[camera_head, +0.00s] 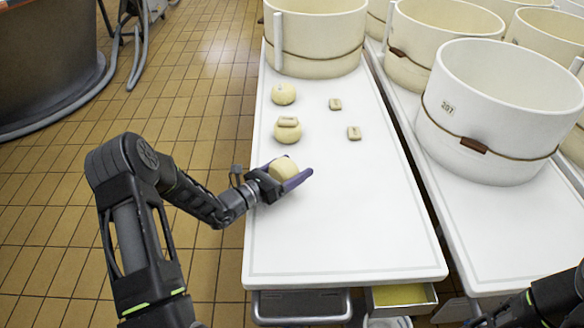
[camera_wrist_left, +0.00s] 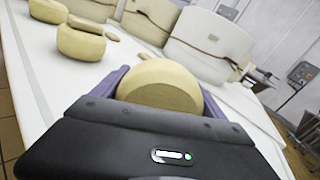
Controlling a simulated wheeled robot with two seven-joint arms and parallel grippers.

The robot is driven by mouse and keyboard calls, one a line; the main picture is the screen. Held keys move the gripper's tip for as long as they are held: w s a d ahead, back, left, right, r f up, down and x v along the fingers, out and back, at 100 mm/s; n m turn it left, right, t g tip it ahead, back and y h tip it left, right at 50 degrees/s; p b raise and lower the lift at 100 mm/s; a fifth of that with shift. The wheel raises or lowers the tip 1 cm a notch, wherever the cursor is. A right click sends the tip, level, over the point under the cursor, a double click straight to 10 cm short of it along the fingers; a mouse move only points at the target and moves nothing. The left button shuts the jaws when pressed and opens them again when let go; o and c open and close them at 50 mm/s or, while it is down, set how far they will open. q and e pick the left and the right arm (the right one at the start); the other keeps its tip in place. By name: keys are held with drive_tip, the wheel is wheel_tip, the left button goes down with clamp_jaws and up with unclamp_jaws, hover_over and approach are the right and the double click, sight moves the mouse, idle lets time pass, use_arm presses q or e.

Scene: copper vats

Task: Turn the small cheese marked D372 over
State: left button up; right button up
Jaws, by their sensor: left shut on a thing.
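A small round pale-yellow cheese (camera_head: 283,168) is held between the purple fingers of my left gripper (camera_head: 290,178), over the left side of the white table. In the left wrist view the same cheese (camera_wrist_left: 160,85) sits between the fingers, one broad face turned towards the camera, so it looks tipped up. I cannot tell if it touches the table. No D372 mark is legible on it. Two more small cheeses stand farther back: one (camera_head: 283,94) and a nearer one (camera_head: 291,135) with a small tan block (camera_head: 288,121) on top. My right gripper's fingers are out of view.
The white table (camera_head: 340,230) is clear in front and to the right of my left gripper. Two small tan blocks (camera_head: 335,104) (camera_head: 354,133) lie on it. A big cream hoop (camera_head: 315,38) stands at its far end. A hoop marked 287 (camera_head: 500,110) stands at right.

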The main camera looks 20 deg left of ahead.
use_arm(q)
drive_tip(key=shift+f+b, duration=0.35)
drive_tip(key=shift+f, duration=0.1)
idle(0.3)
drive_tip(key=o, duration=1.9)
drive_tip(key=p+v, duration=0.1)
drive_tip(key=v, duration=0.5)
drive_tip(key=shift+s+a, duration=0.2)
drive_tip(key=shift+s, duration=0.1)
drive_tip(key=shift+s+a, duration=0.15)
drive_tip(key=shift+s, duration=0.4)
